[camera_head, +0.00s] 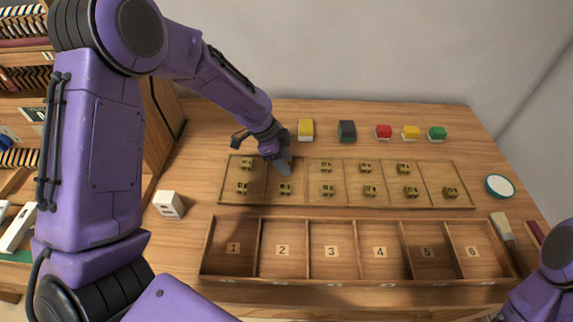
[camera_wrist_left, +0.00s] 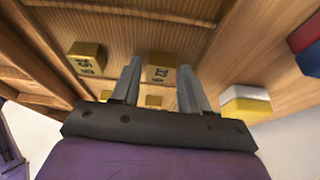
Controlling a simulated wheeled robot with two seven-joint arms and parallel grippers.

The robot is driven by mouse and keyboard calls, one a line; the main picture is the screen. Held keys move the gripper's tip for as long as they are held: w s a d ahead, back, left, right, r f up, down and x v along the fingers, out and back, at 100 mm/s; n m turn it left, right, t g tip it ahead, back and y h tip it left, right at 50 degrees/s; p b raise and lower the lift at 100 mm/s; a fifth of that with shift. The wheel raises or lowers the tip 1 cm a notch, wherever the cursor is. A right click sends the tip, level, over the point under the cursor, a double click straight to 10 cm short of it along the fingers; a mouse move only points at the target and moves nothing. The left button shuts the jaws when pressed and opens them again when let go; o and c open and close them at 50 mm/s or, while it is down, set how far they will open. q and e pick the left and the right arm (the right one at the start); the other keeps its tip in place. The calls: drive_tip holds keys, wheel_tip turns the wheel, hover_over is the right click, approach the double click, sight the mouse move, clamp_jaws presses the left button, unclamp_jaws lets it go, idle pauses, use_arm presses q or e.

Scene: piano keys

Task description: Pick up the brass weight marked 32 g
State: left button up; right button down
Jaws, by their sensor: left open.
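The brass weight (camera_wrist_left: 160,70), whose upside-down mark looks like 32 g, shows between the two fingers of my left gripper (camera_wrist_left: 158,60) in the left wrist view. The fingers are open, one on each side of it; whether they touch it I cannot tell. In the head view my left gripper (camera_head: 284,165) points down at the back of the second compartment of the wooden weight tray (camera_head: 345,204) and hides this weight. Another brass weight (camera_wrist_left: 87,57) lies to the left in the wrist view. My right gripper is out of view.
Several other brass weights (camera_head: 327,190) lie in the tray. A numbered wooden tray (camera_head: 331,278) stands in front, its compartments empty. Coloured blocks (camera_head: 306,128) stand behind, a white block (camera_head: 169,204) to the left, and a round dish (camera_head: 499,186) and brush (camera_head: 502,226) to the right.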

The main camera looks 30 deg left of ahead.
use_arm(q)
drive_tip(key=c, duration=0.8)
drive_tip(key=shift+r, duration=0.1)
